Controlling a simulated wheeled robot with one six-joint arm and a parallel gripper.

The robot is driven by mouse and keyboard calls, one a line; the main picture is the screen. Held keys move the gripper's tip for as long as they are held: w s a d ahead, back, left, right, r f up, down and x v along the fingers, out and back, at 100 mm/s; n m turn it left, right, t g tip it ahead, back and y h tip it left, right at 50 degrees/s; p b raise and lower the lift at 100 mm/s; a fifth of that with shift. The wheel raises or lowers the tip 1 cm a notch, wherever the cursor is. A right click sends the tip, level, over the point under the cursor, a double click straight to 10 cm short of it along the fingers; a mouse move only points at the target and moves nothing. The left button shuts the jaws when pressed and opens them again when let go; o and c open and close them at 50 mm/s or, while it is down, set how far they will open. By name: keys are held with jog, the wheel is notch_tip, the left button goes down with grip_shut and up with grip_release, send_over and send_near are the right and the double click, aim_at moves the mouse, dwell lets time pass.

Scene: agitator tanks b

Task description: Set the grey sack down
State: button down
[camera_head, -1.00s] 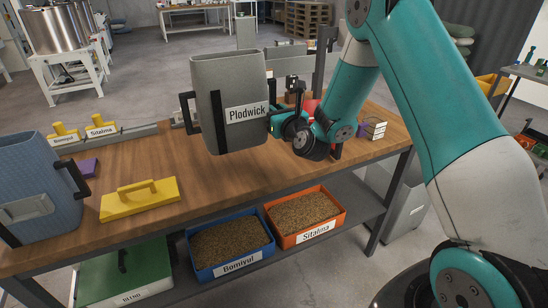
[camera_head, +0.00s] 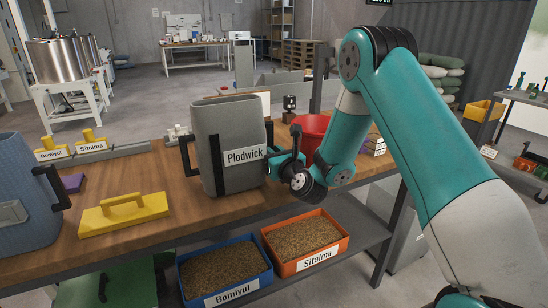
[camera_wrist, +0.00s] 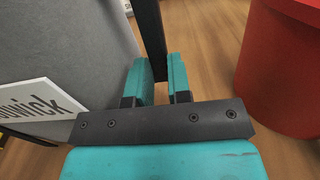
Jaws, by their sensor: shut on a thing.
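The grey sack (camera_head: 222,125), a boxy upright container with a "Plodwick" label and black side handles, is at the wooden table (camera_head: 150,238) in the head view. Its base appears at or very near the table top; I cannot tell whether it touches. My gripper (camera_wrist: 160,80) is shut on the sack's right black handle (camera_wrist: 150,35), seen in the wrist view with the teal fingers on either side of it. The sack's grey side fills the left of the wrist view.
A red bucket (camera_head: 312,128) stands close right of my gripper. A yellow handled tool (camera_head: 125,213) and a blue container (camera_head: 25,195) are to the left. Bins labelled Bomiyul (camera_head: 225,272) and Sitalma (camera_head: 305,238) sit on the lower shelf. Wood between tool and sack is clear.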

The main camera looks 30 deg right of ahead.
jog(key=shift+f, duration=0.1)
jog(key=c, duration=1.1)
grip_release()
jog(key=shift+o, duration=0.2)
